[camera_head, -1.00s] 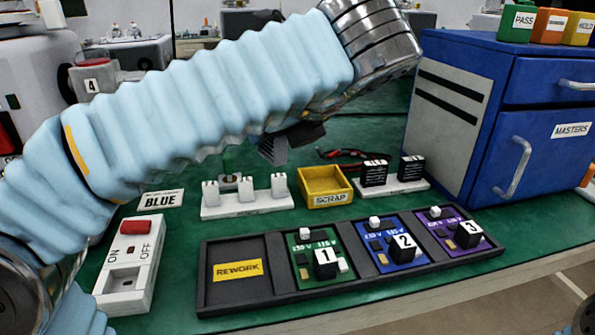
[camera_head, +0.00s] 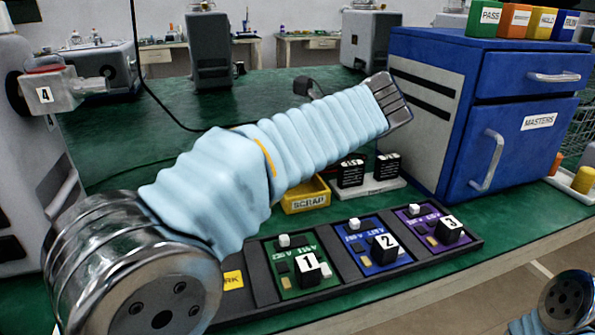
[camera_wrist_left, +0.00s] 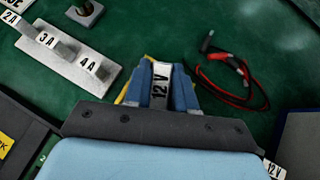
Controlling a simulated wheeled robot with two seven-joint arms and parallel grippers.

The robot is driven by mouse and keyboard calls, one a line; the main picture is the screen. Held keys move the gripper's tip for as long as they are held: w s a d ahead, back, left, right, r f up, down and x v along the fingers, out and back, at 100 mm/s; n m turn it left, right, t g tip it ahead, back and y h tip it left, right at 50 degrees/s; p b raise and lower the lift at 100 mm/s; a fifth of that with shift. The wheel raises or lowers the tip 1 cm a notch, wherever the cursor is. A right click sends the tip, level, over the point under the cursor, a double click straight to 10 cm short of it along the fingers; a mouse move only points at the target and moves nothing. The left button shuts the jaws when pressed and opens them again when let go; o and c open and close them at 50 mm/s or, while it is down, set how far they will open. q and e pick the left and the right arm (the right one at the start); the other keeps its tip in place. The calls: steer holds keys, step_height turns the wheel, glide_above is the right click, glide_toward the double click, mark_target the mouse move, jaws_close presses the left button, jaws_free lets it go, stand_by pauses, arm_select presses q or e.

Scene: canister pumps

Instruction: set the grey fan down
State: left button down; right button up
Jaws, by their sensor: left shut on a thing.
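In the left wrist view my left gripper (camera_wrist_left: 160,88) points down over the green table, its bluish fingers shut on the grey fan (camera_wrist_left: 160,85). The yellow scrap tray shows partly behind the fingers. Whether the fan touches anything below cannot be told. In the head view the gripper and fan are hidden behind my left arm. My right gripper is not in view.
The yellow scrap tray (camera_head: 305,197) is partly covered by my arm. Beside it, a white stand (camera_head: 378,188) holds two black blocks. The dark rework tray (camera_head: 470,240) holds boards 1, 2 and 3. The blue cabinet (camera_head: 450,140) stands right. Red and black leads (camera_wrist_left: 235,85) lie near the gripper.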

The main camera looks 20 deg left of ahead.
arm_select(q)
step_height(320, 180, down, 3)
steer(key=shift+f+b, duration=0.15)
steer(key=shift+b, duration=0.2)
steer(key=shift+f, duration=0.2)
steer(key=c, duration=1.2)
jaws_free()
